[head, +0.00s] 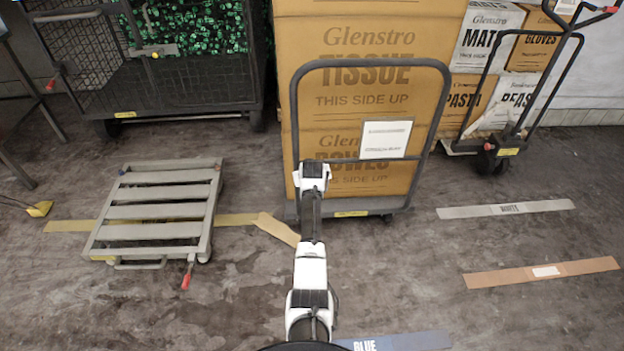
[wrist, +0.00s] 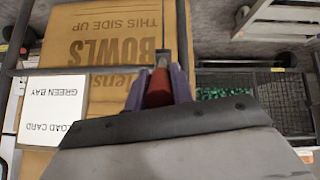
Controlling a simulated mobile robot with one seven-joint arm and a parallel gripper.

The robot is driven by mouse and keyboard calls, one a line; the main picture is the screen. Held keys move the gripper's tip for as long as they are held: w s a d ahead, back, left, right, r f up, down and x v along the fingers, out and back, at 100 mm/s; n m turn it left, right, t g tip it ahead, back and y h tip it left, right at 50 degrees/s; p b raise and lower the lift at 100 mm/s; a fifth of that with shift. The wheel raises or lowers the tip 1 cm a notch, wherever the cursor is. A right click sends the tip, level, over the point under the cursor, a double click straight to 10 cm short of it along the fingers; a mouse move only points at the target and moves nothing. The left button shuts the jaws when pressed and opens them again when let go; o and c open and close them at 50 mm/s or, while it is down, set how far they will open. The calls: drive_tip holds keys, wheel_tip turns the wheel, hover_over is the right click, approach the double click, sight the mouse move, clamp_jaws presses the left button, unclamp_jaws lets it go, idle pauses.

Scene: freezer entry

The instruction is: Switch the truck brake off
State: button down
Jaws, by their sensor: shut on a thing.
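The truck (head: 294,110) in the middle of the head view has a dark tube handle and a low deck, loaded with large brown cartons (head: 360,140). My gripper (wrist: 160,80) shows in the wrist view, with its purple fingers shut on a red grip (wrist: 158,92), which looks like the brake lever's end. A short metal tip shows just beyond the grip. The lever's lower part and its pivot are hidden. In the head view my arm reaches to the truck's handle side and hides the fingers and lever.
A load card reading GREEN BAY (wrist: 52,105) hangs on the truck. A flat slatted truck (head: 160,205) with a red-tipped lever (head: 186,280) stands left. A mesh cage (head: 180,85) stands behind it, another loaded truck (head: 510,140) at right. Floor at right front is free, with taped strips.

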drive_tip(key=shift+w+r, duration=0.2)
drive_tip(key=shift+r, duration=0.15)
drive_tip(key=c, duration=1.4)
unclamp_jaws()
drive_tip(key=shift+o, duration=1)
drive_tip(key=shift+s+f, duration=0.1)
drive_tip(key=shift+s, duration=0.1)
drive_tip(key=b+v, duration=0.1)
drive_tip(key=v, duration=1.2)
drive_tip(key=shift+r, duration=0.45)
